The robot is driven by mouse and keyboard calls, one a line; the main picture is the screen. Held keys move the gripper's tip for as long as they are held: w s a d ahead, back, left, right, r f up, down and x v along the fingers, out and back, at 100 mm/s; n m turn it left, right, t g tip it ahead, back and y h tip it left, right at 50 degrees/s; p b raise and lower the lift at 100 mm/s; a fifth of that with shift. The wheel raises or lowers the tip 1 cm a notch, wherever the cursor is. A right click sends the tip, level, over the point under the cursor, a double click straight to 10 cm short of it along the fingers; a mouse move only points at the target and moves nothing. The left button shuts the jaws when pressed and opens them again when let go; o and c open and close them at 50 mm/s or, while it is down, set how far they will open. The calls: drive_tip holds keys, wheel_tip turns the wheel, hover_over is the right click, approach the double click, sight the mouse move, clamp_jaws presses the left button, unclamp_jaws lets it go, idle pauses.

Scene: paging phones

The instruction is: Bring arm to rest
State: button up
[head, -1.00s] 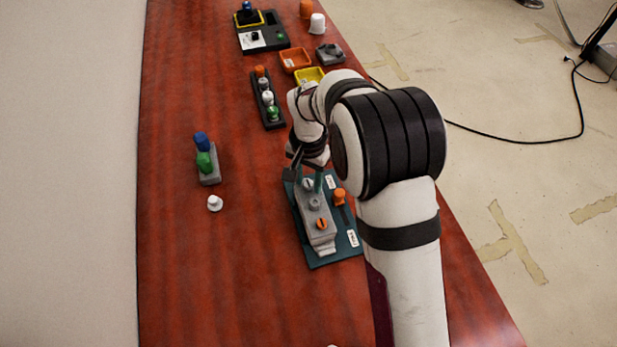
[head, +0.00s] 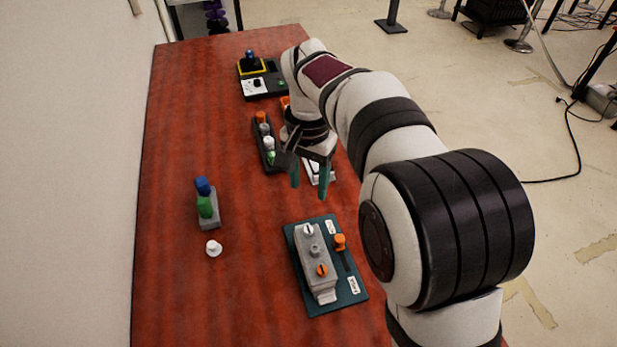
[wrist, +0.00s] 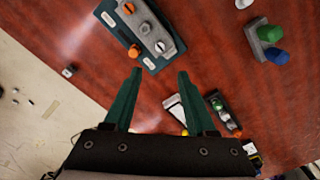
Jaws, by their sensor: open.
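My gripper (head: 309,190) is open and empty, its two teal fingers pointing down above the red-brown table (head: 180,300). It hangs beyond the far end of the teal board (head: 312,306), clear of it. On the board lies a grey block (head: 309,257) with white and orange knobs, and an orange knob (head: 339,241) stands beside it.
A grey holder with blue and green pegs (head: 206,203) stands at left, near a loose white knob (head: 214,249). A dark rack of coloured pegs (head: 263,142) is left of my gripper. A black device with a yellow frame (head: 262,80) stands at the far end. The table's left side is mostly clear.

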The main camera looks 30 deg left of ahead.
drive_tip(key=shift+r, duration=0.4)
drive_tip(key=s+d+r+m, duration=0.1)
drive_tip(key=s+d, duration=0.2)
drive_tip(key=d, duration=0.4)
drive_tip(key=s+d+r+m+y, duration=0.1)
drive_tip(key=s+d+r, duration=0.15)
drive_tip(key=d, duration=0.45)
drive_tip(key=s+d+m, duration=0.1)
drive_tip(key=s+d, duration=0.2)
drive_tip(key=d, duration=0.3)
drive_tip(key=s+d+f+m, duration=0.2)
drive_tip(key=s+d+f, duration=0.2)
drive_tip(key=s, duration=0.8)
drive_tip(key=d, duration=0.2)
drive_tip(key=shift+d+m+y, duration=0.3)
drive_tip(key=shift+y, duration=0.1)
drive_tip(key=shift+w, duration=0.1)
